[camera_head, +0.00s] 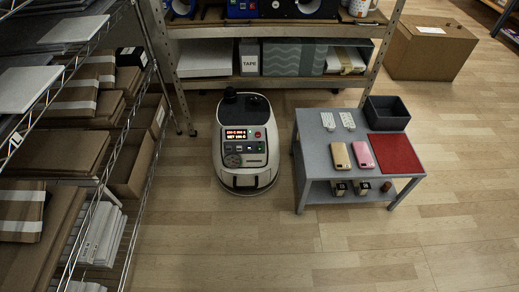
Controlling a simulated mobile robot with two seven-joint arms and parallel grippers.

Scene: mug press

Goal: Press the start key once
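A white and dark machine (246,177) stands on the floor, left of the centre, in the head view. Its sloping front has a dark control panel (243,147) with a lit orange-red display (236,133) and several small keys. A small red spot (257,134) shows to the right of the display. The key labels are too small to read, so I cannot tell which is the start key. Black parts (243,103) sit on top of the machine. Neither of my grippers is in view.
A grey table (316,155) stands right of the machine with phones, a red mat (395,154) and a dark bin (387,112). A metal shelf (275,82) is behind, with mugs (360,8) and a blue device (240,8). A loaded rack (100,180) is left. Floor in front is clear.

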